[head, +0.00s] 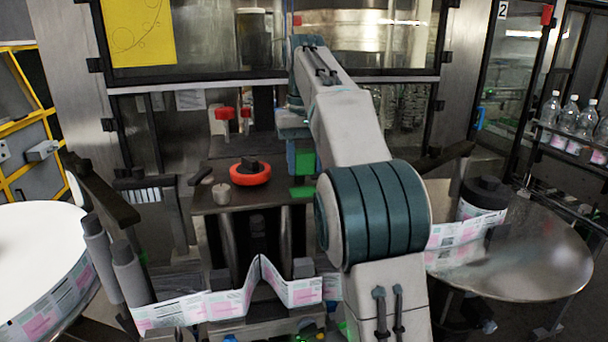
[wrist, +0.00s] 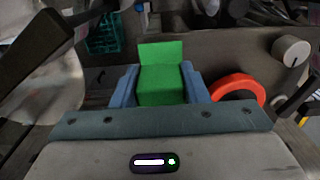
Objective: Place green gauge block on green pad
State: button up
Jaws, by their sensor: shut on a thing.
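My gripper (wrist: 164,88) is shut on the green gauge block (wrist: 160,90), which sits between its two blue fingers in the wrist view. In the head view the block (head: 306,163) hangs upright below my wrist, partly covered by a blue finger. The green pad (head: 302,191) lies flat on the brown table just below the block, with a small gap showing between them. In the wrist view a flat green patch, seemingly the pad (wrist: 161,52), shows just beyond the block, which hides part of it.
A red ring (head: 250,174) with a dark knob in it and a grey cylinder (head: 221,194) stand on the table left of the pad. Red-topped posts (head: 225,114) rise behind. A label strip (head: 215,305) runs along the front. The table between ring and pad is clear.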

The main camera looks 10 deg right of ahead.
aim_at(304, 174)
jog(key=shift+w+a+f, duration=0.1)
jog(key=shift+w+f, duration=0.05)
jog(key=shift+f, duration=1.95)
jog(key=shift+f+b, duration=0.1)
jog(key=shift+b, duration=0.2)
jog(key=o, duration=1.1)
